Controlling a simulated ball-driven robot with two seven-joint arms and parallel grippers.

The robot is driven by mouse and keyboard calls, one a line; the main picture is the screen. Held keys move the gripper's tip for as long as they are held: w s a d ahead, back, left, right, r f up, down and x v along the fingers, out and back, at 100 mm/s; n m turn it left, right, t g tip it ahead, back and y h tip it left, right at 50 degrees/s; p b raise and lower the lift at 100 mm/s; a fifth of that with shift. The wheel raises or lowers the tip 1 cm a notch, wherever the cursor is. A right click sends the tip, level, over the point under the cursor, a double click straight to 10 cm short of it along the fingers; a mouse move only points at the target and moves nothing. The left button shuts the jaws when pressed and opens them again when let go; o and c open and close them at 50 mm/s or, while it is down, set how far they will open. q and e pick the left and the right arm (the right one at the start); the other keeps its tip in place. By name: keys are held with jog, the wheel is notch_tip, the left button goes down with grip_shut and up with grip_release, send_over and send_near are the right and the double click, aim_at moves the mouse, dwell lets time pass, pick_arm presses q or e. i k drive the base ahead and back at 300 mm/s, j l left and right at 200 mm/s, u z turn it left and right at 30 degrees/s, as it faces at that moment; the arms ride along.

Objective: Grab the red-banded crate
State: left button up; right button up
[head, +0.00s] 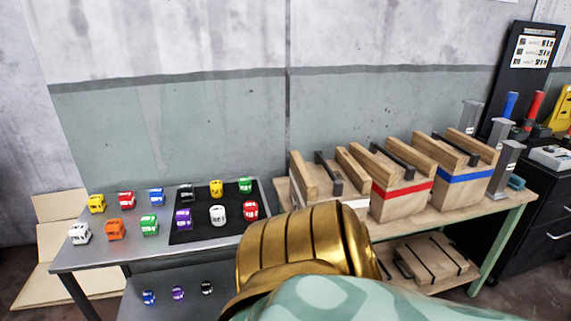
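The red-banded crate (403,205) is a wooden box with a red stripe around its upper edge and a dark bar handle on top. It stands on the wooden bench (519,206), between a white-banded crate (298,190) at its left and a blue-banded crate (463,190) at its right. A large gold and pale green shape fills the bottom middle and covers the lower part of the white-banded crate. Neither of my grippers shows in the head view.
A grey table (88,255) at left holds several small coloured toy cars and a black mat (197,230) with more. Grey posts (504,168) stand right of the crates. Another wooden crate (437,258) sits on the lower shelf. A dark drawer cabinet (541,232) is at far right.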

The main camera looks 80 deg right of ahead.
aim_at(402, 177)
jog(key=z, duration=3.45)
